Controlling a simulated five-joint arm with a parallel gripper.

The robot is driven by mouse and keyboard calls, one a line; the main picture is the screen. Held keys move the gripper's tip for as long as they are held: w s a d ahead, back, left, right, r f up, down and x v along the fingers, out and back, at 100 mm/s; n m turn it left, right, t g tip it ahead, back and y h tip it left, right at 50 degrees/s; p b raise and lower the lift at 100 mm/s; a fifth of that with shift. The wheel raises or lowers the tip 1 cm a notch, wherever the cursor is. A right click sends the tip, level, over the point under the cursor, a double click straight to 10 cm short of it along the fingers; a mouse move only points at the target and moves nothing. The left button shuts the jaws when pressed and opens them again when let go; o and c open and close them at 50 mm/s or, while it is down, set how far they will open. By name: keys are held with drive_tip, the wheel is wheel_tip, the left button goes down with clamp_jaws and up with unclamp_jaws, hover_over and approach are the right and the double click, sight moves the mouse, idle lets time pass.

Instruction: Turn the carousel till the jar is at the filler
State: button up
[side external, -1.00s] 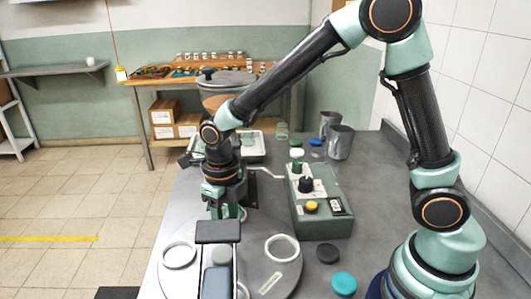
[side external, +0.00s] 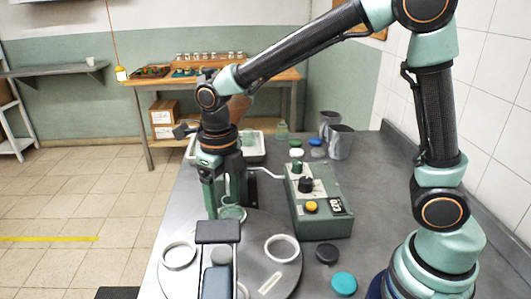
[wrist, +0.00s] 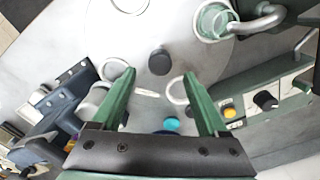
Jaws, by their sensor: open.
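The grey carousel (side external: 255,225) lies at the front of the bench, with pale ring seats round its edge. The clear greenish jar (side external: 232,212) stands in the seat at its far side, partly behind my gripper; it also shows at the top of the wrist view (wrist: 212,20). The filler (side external: 322,212) is a green box whose bent metal spout (wrist: 262,22) reaches to the jar. The spout's end overlaps the jar's rim in the wrist view; exact centring cannot be told. My gripper (wrist: 159,77) is open and empty above the carousel, fingers pointing down, apart from the jar.
A dark knob (wrist: 158,60) stands on the carousel. A dark-topped device (side external: 217,232) stands at the front. Black (side external: 327,253) and teal (side external: 343,283) lids lie to the right. Metal cups (side external: 341,142) and a white tray (side external: 253,157) stand behind.

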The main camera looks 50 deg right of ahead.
wheel_tip(320, 180, up, 6)
drive_tip(key=shift+d, duration=0.1)
idle(0.4)
drive_tip(key=s+d+r+n+t, duration=0.1)
drive_tip(key=s+d+n, duration=0.3)
drive_tip(key=n, duration=1.3)
drive_tip(key=s+d+r+n+t, duration=0.2)
drive_tip(key=d+n, duration=0.6)
drive_tip(key=n, duration=0.8)
drive_tip(key=s+t, duration=0.2)
drive_tip(key=shift+s+d+n+t, duration=0.25)
drive_tip(key=shift+d+n+t, duration=0.05)
drive_tip(key=shift+n, duration=0.1)
